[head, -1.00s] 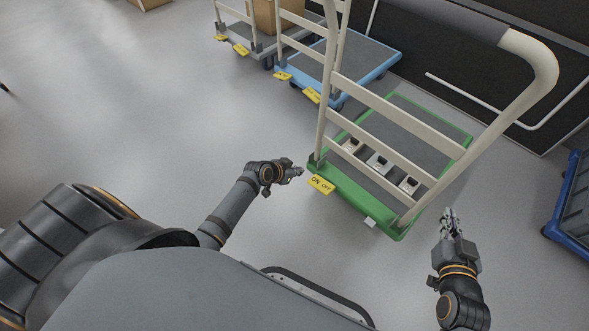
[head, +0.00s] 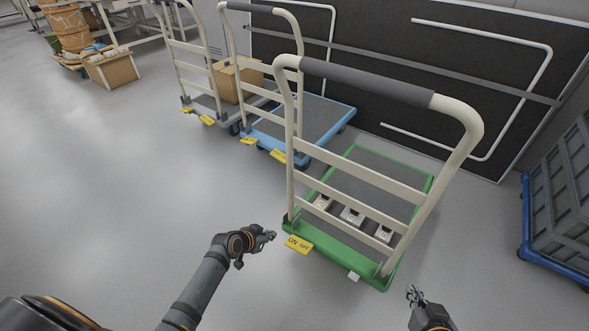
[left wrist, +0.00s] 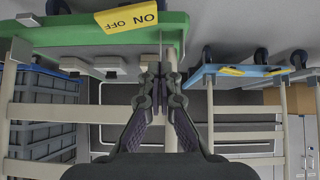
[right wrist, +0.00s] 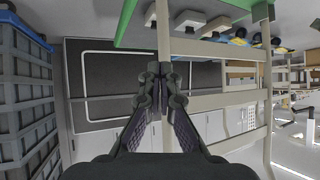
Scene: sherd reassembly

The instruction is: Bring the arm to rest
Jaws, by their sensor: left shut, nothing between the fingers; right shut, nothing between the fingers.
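My left gripper (head: 270,236) is shut and empty, in the air just left of the green cart's near corner. In the left wrist view its fingers (left wrist: 160,80) are together with nothing between them. My right gripper (head: 415,293) is shut and empty, to the right of the green cart's front edge. In the right wrist view its fingers (right wrist: 160,75) are also together. Neither gripper appears to touch the cart in the head view.
The green cart (head: 338,250) carries several small pale blocks behind its cream handle frame (head: 385,89). A yellow ON/OFF pedal (head: 299,244) sticks out in front. A blue cart (head: 335,112) stands behind. A blue dolly with grey crates (head: 565,195) is at right. Floor at left is clear.

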